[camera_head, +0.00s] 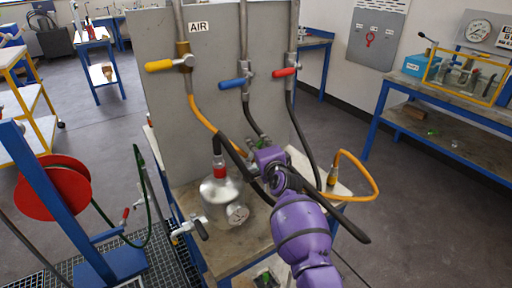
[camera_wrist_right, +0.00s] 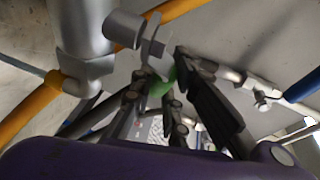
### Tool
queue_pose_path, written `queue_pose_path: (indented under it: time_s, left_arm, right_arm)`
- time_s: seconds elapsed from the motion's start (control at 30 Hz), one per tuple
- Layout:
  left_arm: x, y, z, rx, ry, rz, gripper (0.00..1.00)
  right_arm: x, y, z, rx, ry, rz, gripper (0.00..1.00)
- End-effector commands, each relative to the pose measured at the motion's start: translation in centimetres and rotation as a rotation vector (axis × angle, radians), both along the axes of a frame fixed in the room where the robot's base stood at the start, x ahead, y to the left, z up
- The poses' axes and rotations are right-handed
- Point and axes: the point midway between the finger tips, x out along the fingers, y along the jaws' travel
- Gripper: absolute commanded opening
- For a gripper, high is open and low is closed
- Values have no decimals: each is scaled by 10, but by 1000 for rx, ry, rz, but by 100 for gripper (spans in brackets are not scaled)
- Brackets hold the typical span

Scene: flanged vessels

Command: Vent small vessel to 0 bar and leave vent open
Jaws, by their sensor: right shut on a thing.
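A steel vessel (camera_head: 218,196) with a red collar (camera_head: 219,171) and a round gauge (camera_head: 237,213) stands on the bench (camera_head: 235,262). I cannot tell whether it is the small vessel. A valve with a black handle (camera_head: 201,229) sits at its lower left. My right gripper (camera_head: 262,147) is right of the vessel, below the blue-handled valve. In the wrist view its fingers (camera_wrist_right: 160,80) are shut on a small green part (camera_wrist_right: 162,86), mostly hidden between them. A grey cylindrical fitting (camera_wrist_right: 88,30) is close by. My left gripper is not in view.
The upright panel (camera_head: 160,100) carries yellow (camera_head: 160,66), blue (camera_head: 233,84) and red (camera_head: 285,72) valve handles, with hoses hanging around my right arm. An orange hose (camera_head: 372,180) loops at right. A red reel (camera_head: 52,187) is at left. Floor on the right is clear.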

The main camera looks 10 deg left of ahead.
Motion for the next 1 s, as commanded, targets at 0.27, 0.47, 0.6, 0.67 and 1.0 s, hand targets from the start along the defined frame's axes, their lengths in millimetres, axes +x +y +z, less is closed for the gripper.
queue_pose_path:
  time_s: [0.27,0.47,0.6,0.67,1.0]
  left_arm:
    - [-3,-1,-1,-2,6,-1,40]
    - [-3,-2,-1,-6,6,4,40]
    - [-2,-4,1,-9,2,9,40]
    - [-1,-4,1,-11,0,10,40]
    - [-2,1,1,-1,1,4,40]
  right_arm:
    - [0,1,-3,1,7,-5,0]
    - [0,1,-3,2,7,-7,0]
    - [0,1,-3,1,7,-6,21]
    - [1,0,-3,2,6,-6,29]
    - [1,-1,-1,1,2,-9,34]
